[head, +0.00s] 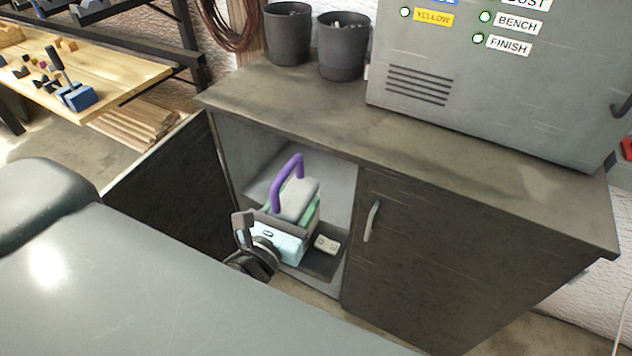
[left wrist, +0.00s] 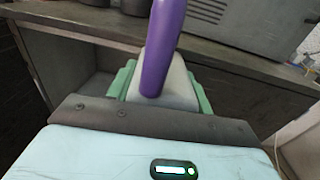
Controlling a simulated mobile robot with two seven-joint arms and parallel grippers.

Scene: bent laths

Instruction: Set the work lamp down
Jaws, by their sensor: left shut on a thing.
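The fingertips are partly hidden, and I cannot tell whether the lamp's base touches the floor of the compartment. My right gripper is not in view.
The cabinet's left door (head: 165,190) stands open; the right door (head: 415,235) is shut. A small pale item (head: 327,243) lies right of the lamp. Two dark bins (head: 343,50) and a grey machine (head: 500,85) stand on the cabinet top. A wooden bench (head: 110,85) is at left.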

